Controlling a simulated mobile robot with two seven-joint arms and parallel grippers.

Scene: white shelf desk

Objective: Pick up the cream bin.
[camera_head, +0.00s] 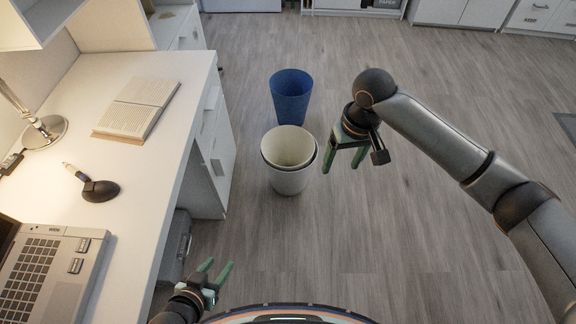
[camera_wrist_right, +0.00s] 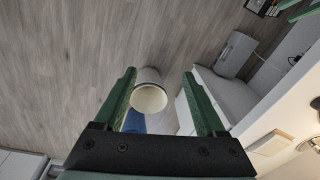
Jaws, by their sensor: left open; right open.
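The cream bin (camera_head: 288,150) stands upright on the floor beside the white desk, seemingly nested in or overlapping another pale bin (camera_head: 290,183). In the right wrist view the cream bin (camera_wrist_right: 149,97) shows between the fingers, some way beyond them. My right gripper (camera_head: 343,168) is open and empty, to the right of the bin in the head view, apart from it. It also shows in the right wrist view (camera_wrist_right: 160,85). My left gripper (camera_head: 216,271) is open and empty at the bottom, below and left of the bin, next to the desk.
A blue bin (camera_head: 291,97) stands just behind the cream bin. The white desk (camera_head: 150,190) on the left holds a laptop (camera_head: 45,275), an open book (camera_head: 138,108), a pen holder (camera_head: 100,190) and a lamp (camera_head: 45,131).

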